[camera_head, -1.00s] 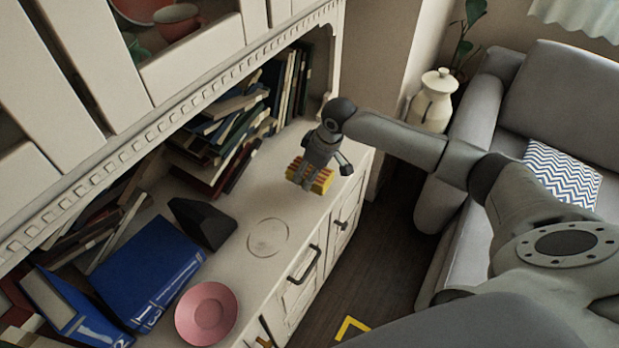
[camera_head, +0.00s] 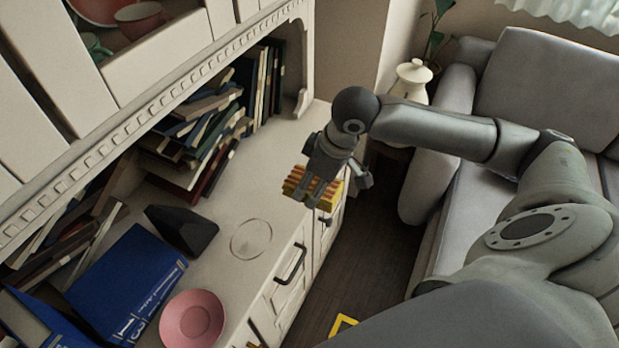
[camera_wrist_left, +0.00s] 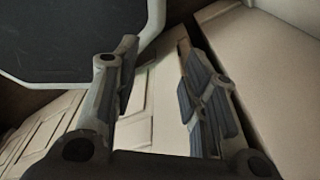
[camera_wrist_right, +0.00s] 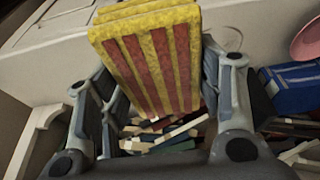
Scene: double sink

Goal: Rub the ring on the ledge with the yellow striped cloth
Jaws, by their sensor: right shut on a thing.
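The yellow striped cloth (camera_head: 330,188), a yellow block with red stripes, is held between the fingers of my right gripper (camera_head: 316,194). In the right wrist view the cloth (camera_wrist_right: 150,60) fills the space between the fingers, striped side showing. In the head view it appears at the front edge of the ledge (camera_head: 225,200); whether it clears the surface is hard to tell. The ring (camera_head: 251,239) is a faint round mark on the ledge, to the lower left of the cloth and apart from it. My left gripper (camera_wrist_left: 160,80) shows only in the left wrist view, fingers apart and empty.
A pink plate (camera_head: 192,318), a blue binder (camera_head: 128,285) and a black wedge-shaped object (camera_head: 182,229) stand on the ledge left of the ring. Leaning books (camera_head: 200,140) fill the back. A grey sofa (camera_head: 545,85) and a cream vase (camera_head: 412,80) are at right.

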